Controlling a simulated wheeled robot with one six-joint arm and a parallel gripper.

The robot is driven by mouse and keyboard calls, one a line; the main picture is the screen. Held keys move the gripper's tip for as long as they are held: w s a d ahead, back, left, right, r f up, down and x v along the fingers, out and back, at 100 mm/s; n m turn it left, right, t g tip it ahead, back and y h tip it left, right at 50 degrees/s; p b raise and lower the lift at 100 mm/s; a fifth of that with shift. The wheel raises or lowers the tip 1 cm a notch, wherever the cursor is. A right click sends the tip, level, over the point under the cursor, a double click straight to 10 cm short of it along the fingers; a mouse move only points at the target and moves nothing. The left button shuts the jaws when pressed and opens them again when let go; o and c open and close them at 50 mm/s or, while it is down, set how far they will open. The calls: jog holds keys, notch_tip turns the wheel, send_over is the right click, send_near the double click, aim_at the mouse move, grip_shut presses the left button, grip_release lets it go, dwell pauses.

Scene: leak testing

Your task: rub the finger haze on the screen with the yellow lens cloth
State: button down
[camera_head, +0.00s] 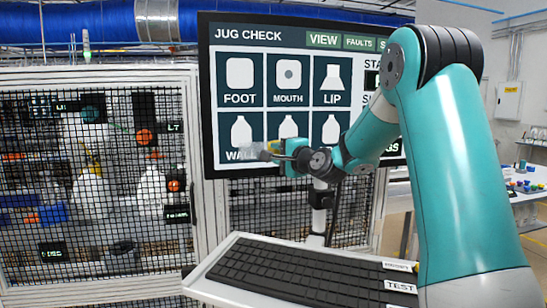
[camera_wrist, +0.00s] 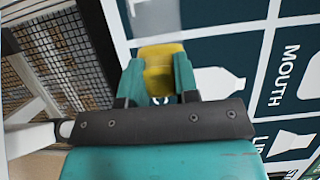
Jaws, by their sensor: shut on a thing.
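The screen (camera_head: 268,100) is a large dark-framed panel headed JUG CHECK, with tiles such as FOOT, MOUTH, LIP and WALL. My gripper (camera_head: 284,150) is in front of its lower left part, near the WALL tile. In the wrist view my gripper (camera_wrist: 160,80) is shut on the yellow lens cloth (camera_wrist: 163,60), which sits folded between the two teal fingers. A pale greyish patch (camera_wrist: 155,18), likely the finger haze, shows on the screen just beyond the cloth. I cannot tell whether the cloth touches the screen. Part of the screen's right side is hidden behind my arm.
A keyboard (camera_head: 300,270) on a light tray stands below the screen. A black mesh cage (camera_head: 100,240) with a pale frame stands at the left. A table with small parts (camera_head: 525,188) is at the far right. A blue duct (camera_head: 105,20) runs behind.

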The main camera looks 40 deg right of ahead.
jog(key=shift+w+a+p, duration=0.45)
jog(key=shift+a+p, duration=0.1)
jog(key=shift+a, duration=0.55)
jog(key=shift+w+a+p, duration=0.5)
jog(key=shift+a+p, duration=0.1)
jog(key=shift+a, duration=0.55)
jog(key=shift+w+a+p, duration=0.45)
jog(key=shift+a+p, duration=0.1)
jog(key=shift+a, duration=0.55)
jog(key=shift+w+a+r+p, duration=0.1)
jog(key=shift+w+a+p, duration=0.15)
jog(key=shift+a+p, duration=0.3)
jog(key=shift+w+a+r+p, duration=0.1)
jog(key=shift+w+a+p, duration=0.15)
jog(key=shift+a+p, duration=0.25)
jog(key=shift+w+a+f, duration=0.15)
jog(key=shift+w+a, duration=0.05)
jog(key=shift+a, duration=0.4)
jog(key=s+a, duration=0.2)
jog(key=s, duration=0.3)
jog(key=shift+s+a+b, duration=0.15)
jog(key=shift+s+b, duration=0.15)
jog(key=shift+b, duration=0.15)
jog(key=shift+s, duration=0.15)
